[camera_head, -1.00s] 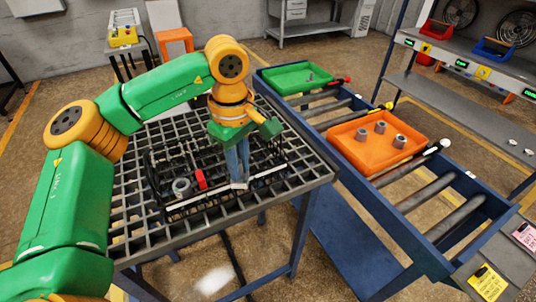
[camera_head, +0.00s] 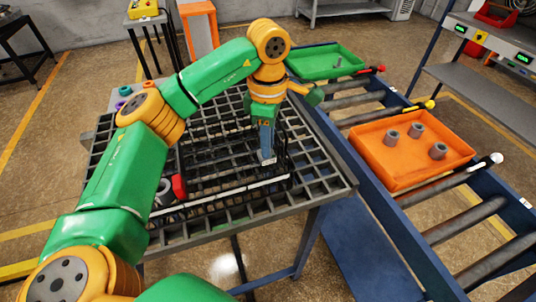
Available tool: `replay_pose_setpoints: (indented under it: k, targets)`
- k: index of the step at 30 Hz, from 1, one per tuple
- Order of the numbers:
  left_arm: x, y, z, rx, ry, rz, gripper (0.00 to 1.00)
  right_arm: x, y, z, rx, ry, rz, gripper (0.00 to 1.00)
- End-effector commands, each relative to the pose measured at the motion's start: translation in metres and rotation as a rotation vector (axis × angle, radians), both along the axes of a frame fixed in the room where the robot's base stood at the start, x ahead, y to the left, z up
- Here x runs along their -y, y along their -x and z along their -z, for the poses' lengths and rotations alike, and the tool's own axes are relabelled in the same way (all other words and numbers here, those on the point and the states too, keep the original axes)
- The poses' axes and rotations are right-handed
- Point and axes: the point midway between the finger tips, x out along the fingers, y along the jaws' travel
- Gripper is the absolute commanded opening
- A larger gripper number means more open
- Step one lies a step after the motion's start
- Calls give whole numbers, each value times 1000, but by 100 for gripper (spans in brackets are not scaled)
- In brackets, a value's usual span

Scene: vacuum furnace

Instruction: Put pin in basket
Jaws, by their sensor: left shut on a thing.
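The black wire basket (camera_head: 228,188) sits on the grey grated table, with a pale strip along its near rim. My left gripper (camera_head: 267,153) points down over the right part of the basket. It is shut on a small pale thing at its fingertips, taken as a pin and mostly hidden by the fingers. A red piece (camera_head: 179,187) and a grey ring (camera_head: 163,193) lie at the basket's left, partly behind my arm. My right gripper is not in view.
An orange tray (camera_head: 374,168) with several grey nuts stands on the blue roller conveyor (camera_head: 450,222), right of the table. Red, yellow and white knobs line the conveyor. A grey shelf (camera_head: 490,92) stands at far right. The floor between is clear.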

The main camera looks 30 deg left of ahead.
Motion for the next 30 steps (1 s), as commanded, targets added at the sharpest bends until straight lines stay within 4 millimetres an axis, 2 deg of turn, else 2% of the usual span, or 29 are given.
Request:
replay_pose_setpoints:
  k: [3,6,15,16,18,19,29,30]
  targets:
    - [0,1,22,-5,-1,0,0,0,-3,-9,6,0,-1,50]
    - [0,1,32,-1,-1,1,0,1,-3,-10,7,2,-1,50]
    - [0,0,37,0,0,1,0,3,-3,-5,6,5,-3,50]
    - [0,0,36,0,0,1,27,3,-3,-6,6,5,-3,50]
    - [0,0,35,0,0,1,46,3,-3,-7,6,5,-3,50]
    - [0,0,35,0,0,1,52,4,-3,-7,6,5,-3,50]
    - [0,0,30,0,0,2,52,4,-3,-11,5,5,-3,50]
    - [0,0,29,1,0,1,52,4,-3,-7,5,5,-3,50]
